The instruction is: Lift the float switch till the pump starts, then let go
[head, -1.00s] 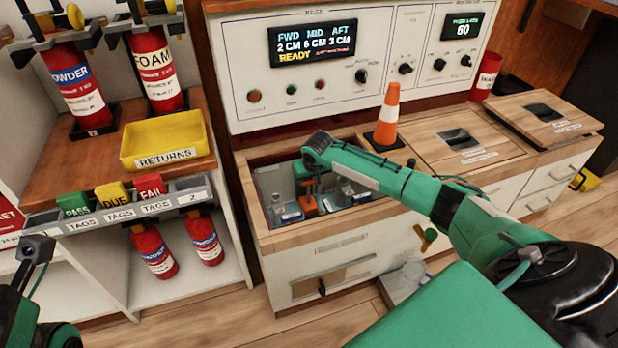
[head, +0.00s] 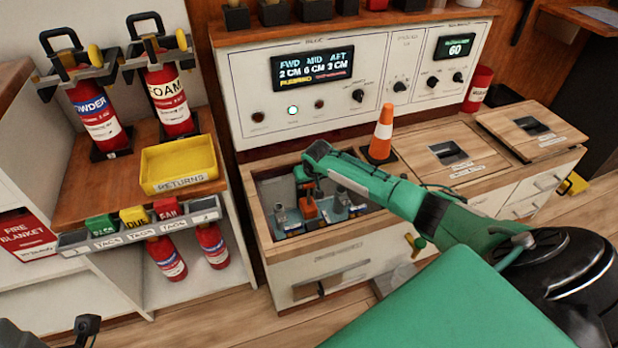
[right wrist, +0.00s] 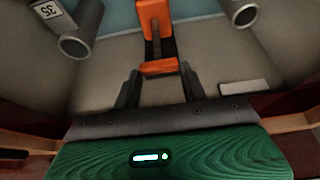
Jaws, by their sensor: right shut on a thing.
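The orange float switch (head: 311,209) is inside the open bilge well (head: 266,190) in the counter. My right gripper (head: 309,198) reaches down into the well and is shut on it. In the right wrist view the orange float arm (right wrist: 156,18) stretches away from between my two dark fingers (right wrist: 159,82). The display (head: 312,68) reads FWD 2 CM, MID 6 CM, AFT 3 CM, with a yellow word below too blurred to read surely. A green-white lamp (head: 293,110) glows on the panel. Only part of my left arm shows at the bottom left; its gripper is out of sight.
An orange and white cone (head: 383,132) stands right of the well. At left are red extinguishers (head: 168,95), a yellow returns tray (head: 179,166) and a tag rack (head: 140,230). Grey pipe ends (right wrist: 75,44) flank the float.

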